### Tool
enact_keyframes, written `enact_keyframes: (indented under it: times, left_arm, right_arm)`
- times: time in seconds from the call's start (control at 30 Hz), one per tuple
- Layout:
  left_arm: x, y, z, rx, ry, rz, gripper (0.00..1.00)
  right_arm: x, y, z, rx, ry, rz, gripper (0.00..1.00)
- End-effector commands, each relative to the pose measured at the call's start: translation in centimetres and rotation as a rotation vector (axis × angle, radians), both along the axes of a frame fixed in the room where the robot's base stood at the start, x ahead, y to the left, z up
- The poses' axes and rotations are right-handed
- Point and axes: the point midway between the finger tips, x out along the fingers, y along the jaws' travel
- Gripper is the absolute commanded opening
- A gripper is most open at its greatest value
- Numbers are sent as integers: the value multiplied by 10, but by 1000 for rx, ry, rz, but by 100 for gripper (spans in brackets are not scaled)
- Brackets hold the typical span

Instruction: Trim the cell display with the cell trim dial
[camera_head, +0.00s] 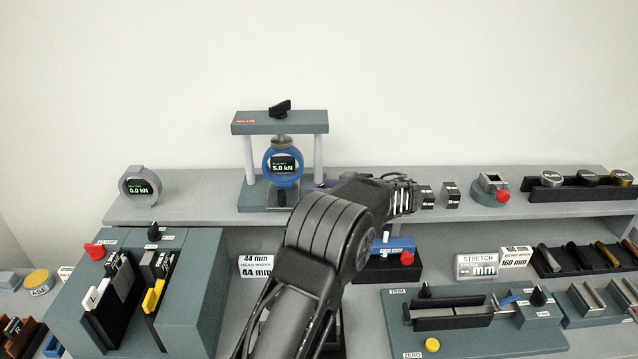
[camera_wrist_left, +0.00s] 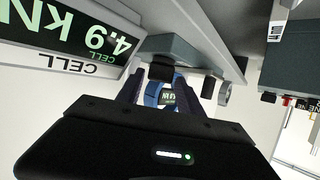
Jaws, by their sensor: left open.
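The load frame (camera_head: 280,122) stands at the back with a blue ring (camera_head: 268,163) whose small screen reads 5.0 kN. In the left wrist view, which is upside down, the open fingers (camera_wrist_left: 158,92) point toward the black knob (camera_wrist_left: 161,72) and blue ring (camera_wrist_left: 150,93). I cannot tell whether they touch. The CELL display (camera_wrist_left: 75,38) there reads 4.9 kN. My right gripper is out of view.
A round gauge (camera_head: 139,186) reading 0.0 kN stands left on the shelf. Small dark blocks (camera_head: 450,194) and a grey holder with a red knob (camera_head: 491,187) stand to the right. A lever console (camera_head: 190,300) is at front left, and a slotted panel (camera_head: 470,335) at front right.

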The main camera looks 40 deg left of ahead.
Motion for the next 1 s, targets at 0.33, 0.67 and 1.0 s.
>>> enact_keyframes:
  times: [0.33, 0.67, 1.0]
  left_arm:
    - [4, 20, -9, 0, -1, -2, 44]
    - [4, 20, -9, 0, 0, -1, 29]
    - [4, 20, -9, 0, 0, -1, 1]
  right_arm:
    - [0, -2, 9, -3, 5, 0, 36]
    - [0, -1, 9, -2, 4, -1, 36]
    - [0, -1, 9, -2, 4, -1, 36]
